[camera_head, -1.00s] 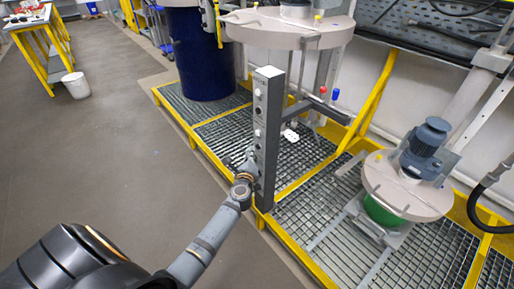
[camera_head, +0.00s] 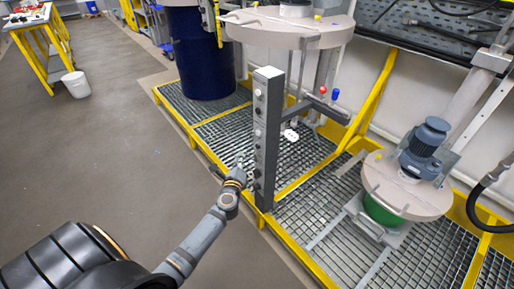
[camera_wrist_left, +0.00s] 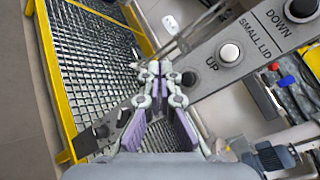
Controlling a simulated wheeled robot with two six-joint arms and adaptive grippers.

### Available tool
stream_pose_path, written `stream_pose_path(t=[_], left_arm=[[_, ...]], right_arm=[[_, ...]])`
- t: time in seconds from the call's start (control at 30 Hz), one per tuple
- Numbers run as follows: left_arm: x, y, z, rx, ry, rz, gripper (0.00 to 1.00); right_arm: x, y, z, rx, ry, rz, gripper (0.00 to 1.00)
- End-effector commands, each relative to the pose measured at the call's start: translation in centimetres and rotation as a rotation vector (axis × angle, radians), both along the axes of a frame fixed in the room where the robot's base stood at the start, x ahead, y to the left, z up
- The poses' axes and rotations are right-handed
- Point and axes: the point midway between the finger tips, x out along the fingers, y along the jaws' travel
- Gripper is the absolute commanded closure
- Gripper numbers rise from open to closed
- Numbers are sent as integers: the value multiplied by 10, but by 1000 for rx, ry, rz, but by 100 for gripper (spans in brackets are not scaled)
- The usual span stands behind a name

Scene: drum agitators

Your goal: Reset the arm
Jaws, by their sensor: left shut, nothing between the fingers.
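My left arm (camera_head: 192,248) reaches in from the bottom of the head view. My left gripper (camera_head: 240,162) is beside the left side of the grey control post (camera_head: 267,130). In the left wrist view the gripper (camera_wrist_left: 157,68) has its fingertips together, with nothing between them. The control panel (camera_wrist_left: 258,42) there carries the labels UP, DOWN and SMALL LID. A white round button (camera_wrist_left: 229,53) sits near the UP label, to the right of the fingertips. The fingertips appear apart from the panel. My right gripper is in neither view.
A yellow-framed grating platform (camera_head: 330,215) surrounds the post. A blue drum (camera_head: 200,55) stands behind, and a round lid (camera_head: 290,28) hangs near the post top. A motor-topped agitator (camera_head: 408,185) stands at right. The grey floor (camera_head: 105,150) at left is mostly open.

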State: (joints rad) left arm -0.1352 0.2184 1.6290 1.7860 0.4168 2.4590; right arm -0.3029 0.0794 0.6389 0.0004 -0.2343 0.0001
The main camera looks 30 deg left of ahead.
Motion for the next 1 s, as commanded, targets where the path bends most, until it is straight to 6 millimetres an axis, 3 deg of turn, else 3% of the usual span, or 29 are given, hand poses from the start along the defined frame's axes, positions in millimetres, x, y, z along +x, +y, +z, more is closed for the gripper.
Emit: stream_pose_path(t=[0.27,0.37,0.47,0.57,0.6,0.73,0.8,0.9,0.93,1.0], left_arm=[[0,0,0,1,0,0,100],[-5,-3,-26,183,107,-37,100],[-23,-14,-87,616,351,-164,100],[-58,-32,-168,1161,627,-400,100],[-76,-39,-199,1363,715,-511,100],[-145,-60,-291,1954,884,-923,100],[-191,-70,-334,2236,894,-1178,100],[-257,-80,-382,2583,794,-1549,100],[-277,-82,-393,-2528,-702,1569,100],[-318,-86,-415,-2325,-478,1543,100]], right_arm=[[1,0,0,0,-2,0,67],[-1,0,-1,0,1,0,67],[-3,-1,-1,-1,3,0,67],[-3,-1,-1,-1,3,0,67],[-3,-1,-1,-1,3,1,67],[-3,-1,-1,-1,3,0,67],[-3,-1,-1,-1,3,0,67],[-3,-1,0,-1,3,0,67],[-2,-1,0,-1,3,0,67],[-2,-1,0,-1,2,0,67]])
